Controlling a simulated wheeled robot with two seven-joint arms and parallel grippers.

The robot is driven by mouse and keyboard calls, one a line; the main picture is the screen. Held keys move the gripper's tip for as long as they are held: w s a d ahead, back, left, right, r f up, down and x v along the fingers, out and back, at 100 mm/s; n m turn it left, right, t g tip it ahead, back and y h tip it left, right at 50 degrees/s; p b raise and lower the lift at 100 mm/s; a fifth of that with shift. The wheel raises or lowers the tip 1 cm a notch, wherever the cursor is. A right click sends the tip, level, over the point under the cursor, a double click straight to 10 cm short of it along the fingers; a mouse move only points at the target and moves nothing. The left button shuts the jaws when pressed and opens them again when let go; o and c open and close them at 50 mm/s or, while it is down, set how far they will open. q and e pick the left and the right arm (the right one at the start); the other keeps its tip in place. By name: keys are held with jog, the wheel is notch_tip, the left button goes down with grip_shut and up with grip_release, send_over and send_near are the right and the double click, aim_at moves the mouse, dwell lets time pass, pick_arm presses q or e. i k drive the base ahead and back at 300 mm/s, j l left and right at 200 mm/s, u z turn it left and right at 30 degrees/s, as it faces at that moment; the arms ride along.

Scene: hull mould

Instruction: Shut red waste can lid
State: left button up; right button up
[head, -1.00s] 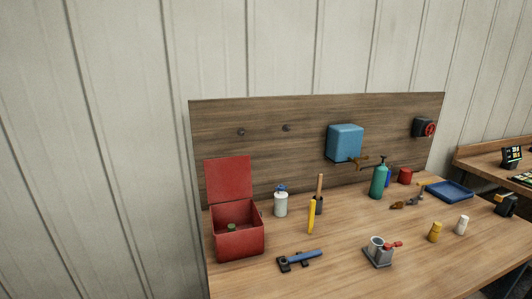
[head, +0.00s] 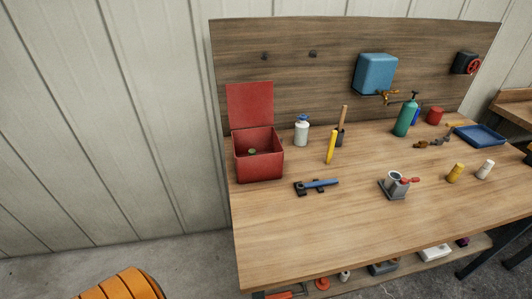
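The red waste can (head: 259,167) is a box near the left end of the wooden workbench. Its red lid (head: 250,105) stands open and upright at the back edge. A small green item (head: 252,151) shows inside the can. Neither of my grippers is in the head view.
On the bench (head: 300,235) a blue-handled tool (head: 317,186) lies in front of the can, and a white bottle with a blue top (head: 301,131) stands right of it. A grey cup on a base (head: 395,184) is farther right. An orange ribbed object (head: 120,285) is at lower left.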

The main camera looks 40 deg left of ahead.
aim_at(249, 105)
jog(key=k+j+u, duration=0.1)
jog(key=u, duration=1.1)
jog(key=i+j+z, duration=0.25)
jog(key=j, duration=0.3)
jog(key=i+j+z, duration=0.15)
jog(key=j, duration=0.15)
